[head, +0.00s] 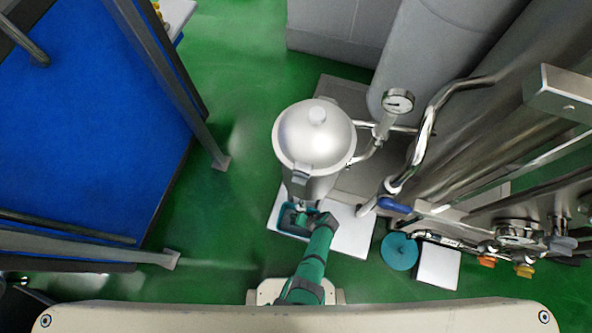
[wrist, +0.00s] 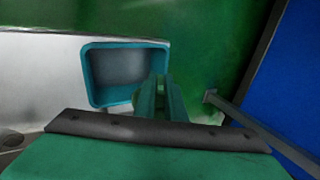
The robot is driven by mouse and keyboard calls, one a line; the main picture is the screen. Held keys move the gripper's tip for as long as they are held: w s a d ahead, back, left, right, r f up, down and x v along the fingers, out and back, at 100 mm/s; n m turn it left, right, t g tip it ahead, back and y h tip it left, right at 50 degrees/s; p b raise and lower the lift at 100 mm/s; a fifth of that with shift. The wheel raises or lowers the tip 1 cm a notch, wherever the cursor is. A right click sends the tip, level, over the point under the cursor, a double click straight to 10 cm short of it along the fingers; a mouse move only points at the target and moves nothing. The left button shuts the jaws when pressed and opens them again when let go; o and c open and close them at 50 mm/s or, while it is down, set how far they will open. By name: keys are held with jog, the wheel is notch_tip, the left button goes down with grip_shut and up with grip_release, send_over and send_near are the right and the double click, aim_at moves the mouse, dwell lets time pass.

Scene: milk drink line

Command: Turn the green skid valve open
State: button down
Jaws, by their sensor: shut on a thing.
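My gripper (head: 301,218) is at the front foot of the shiny round-lidded vessel (head: 313,137) in the head view, above a teal bin (head: 284,223). In the wrist view its green fingers (wrist: 160,100) stand close together beside the teal bin (wrist: 88,75). They are shut on a small green part, seemingly the green skid valve's handle (wrist: 138,98). The fingers hide most of it, and I cannot tell its turn angle. A short metal fitting at the vessel's outlet shows just behind the gripper.
A blue-handled valve (head: 394,205), a pressure gauge (head: 398,101) and steel pipes (head: 428,130) stand to the right. Orange (head: 487,262) and yellow (head: 524,271) knobs are farther right. A round teal lid (head: 399,251) lies low. A blue-panelled frame (head: 90,120) stands left, with clear green floor between.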

jog(key=h, duration=0.1)
jog(key=g+h, duration=0.1)
jog(key=h, duration=0.2)
jog(key=shift+w+a+r, duration=0.15)
jog(key=shift+w+a, duration=0.1)
jog(key=shift+g+h, duration=0.4)
jog(key=shift+h, duration=0.3)
jog(key=shift+s, duration=0.15)
jog(key=c, duration=1.8)
grip_release()
jog(key=shift+d, duration=0.1)
jog(key=shift+r, duration=0.55)
jog(key=r, duration=0.9)
jog(key=shift+w+r, duration=0.2)
jog(key=shift+r, duration=0.1)
